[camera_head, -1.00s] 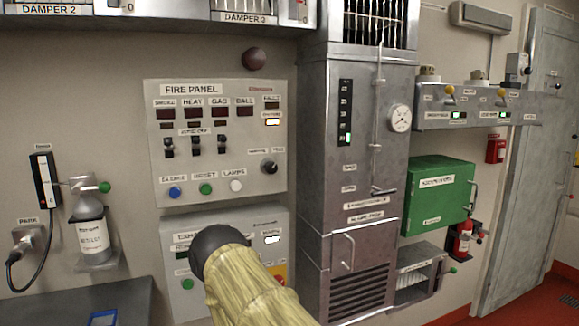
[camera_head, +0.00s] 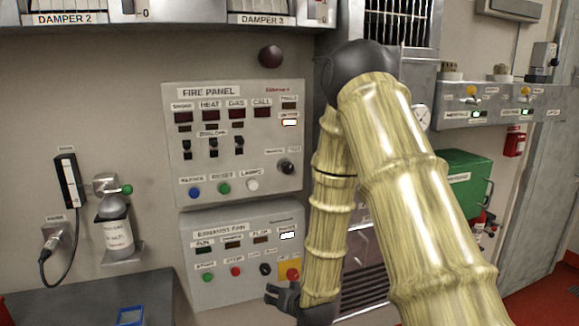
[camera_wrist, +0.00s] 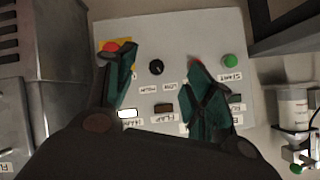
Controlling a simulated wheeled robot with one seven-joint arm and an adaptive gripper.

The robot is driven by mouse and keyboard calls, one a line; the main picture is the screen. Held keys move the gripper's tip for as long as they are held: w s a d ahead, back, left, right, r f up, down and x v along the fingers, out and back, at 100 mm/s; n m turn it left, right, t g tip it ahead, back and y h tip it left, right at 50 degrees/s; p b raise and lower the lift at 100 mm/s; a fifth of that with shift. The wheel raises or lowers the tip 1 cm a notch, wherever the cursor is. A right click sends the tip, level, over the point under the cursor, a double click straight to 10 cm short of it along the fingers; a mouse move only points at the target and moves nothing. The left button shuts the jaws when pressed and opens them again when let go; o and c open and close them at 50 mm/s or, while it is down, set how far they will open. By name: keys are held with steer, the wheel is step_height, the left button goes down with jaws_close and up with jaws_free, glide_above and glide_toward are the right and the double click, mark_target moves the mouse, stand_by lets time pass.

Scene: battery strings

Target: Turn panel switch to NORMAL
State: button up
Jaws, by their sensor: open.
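The fire panel (camera_head: 235,108) is on the wall in the head view. Its black rotary switch (camera_head: 286,167) is at the lower right; one small label beside it seems to read TEST, the other is too blurred. The exhaust fan panel below it has its own black knob (camera_head: 265,269), which also shows in the wrist view (camera_wrist: 156,67). My gripper (camera_head: 272,293) is open and empty in front of the lower part of the exhaust fan panel. In the wrist view its fingers (camera_wrist: 162,60) are spread on either side of that knob, apart from it. The fire panel switch is not in the wrist view.
A red button on yellow (camera_head: 289,270), a red button (camera_head: 236,271) and a green button (camera_head: 208,277) flank the fan knob. My arm covers much of the metal cabinet at right. A bottle (camera_head: 116,235) hangs at left. Wall front is free left of my arm.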

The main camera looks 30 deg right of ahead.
steer(key=w+d+r+m+t+h+p, duration=0.1)
steer(key=w+d+r+t, duration=0.15)
steer(key=r, duration=0.55)
steer(key=w+d+r+m+t+p, duration=0.1)
steer(key=w+d+r+p, duration=0.15)
steer(key=r, duration=0.65)
steer(key=m+t+h+p, duration=0.1)
steer(key=m+t+h, duration=0.1)
steer(key=m+t, duration=0.1)
glide_toward(289, 169)
steer(key=shift+y, duration=0.3)
steer(key=shift+d+p+x, duration=0.1)
steer(key=shift+p+x, duration=1)
steer(key=shift+x, duration=1.45)
steer(key=shift+d+p+x, duration=0.15)
steer(key=shift+p+x, duration=0.95)
steer(key=shift+x, duration=1.4)
steer(key=shift+s+g, duration=0.1)
steer(key=shift+g, duration=0.15)
steer(key=c, duration=1)
